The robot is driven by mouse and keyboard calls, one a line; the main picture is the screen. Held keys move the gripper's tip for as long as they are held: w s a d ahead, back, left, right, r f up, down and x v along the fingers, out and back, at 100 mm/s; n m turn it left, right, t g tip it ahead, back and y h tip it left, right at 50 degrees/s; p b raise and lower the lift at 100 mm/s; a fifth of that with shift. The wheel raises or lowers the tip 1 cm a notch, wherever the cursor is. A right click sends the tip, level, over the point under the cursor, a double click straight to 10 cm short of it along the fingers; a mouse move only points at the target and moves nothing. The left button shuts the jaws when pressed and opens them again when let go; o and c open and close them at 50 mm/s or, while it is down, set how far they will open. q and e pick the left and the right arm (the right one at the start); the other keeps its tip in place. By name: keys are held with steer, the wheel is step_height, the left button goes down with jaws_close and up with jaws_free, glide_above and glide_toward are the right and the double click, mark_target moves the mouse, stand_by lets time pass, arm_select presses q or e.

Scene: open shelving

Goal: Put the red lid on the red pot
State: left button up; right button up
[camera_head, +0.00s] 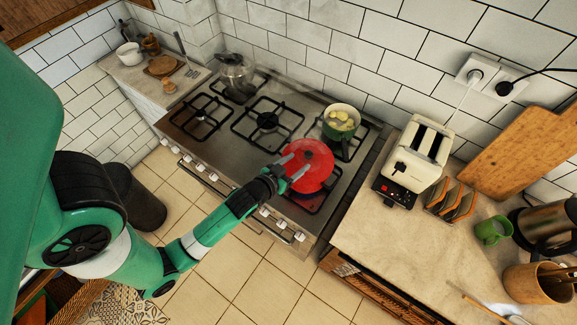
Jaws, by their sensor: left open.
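The round red lid (310,153) is at the front right of the stove, over the front right burner. Red also shows below it, around the lower edge. The lid and the red pot are hard to tell apart here, so I cannot tell whether the lid is seated on the pot. My left gripper (293,167) reaches in from the left and is open. Its fingers overlap the left side of the red shape in the picture. I cannot tell whether they touch it. My right gripper is not in view.
A green pot (341,130) with pale yellow food stands just behind the red shape. A glass kettle (234,76) is at the back left of the stove (188,127). A cream toaster (417,158) and toast rack (450,202) stand on the right counter.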

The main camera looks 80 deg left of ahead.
arm_select(q)
steer(key=v, duration=0.5)
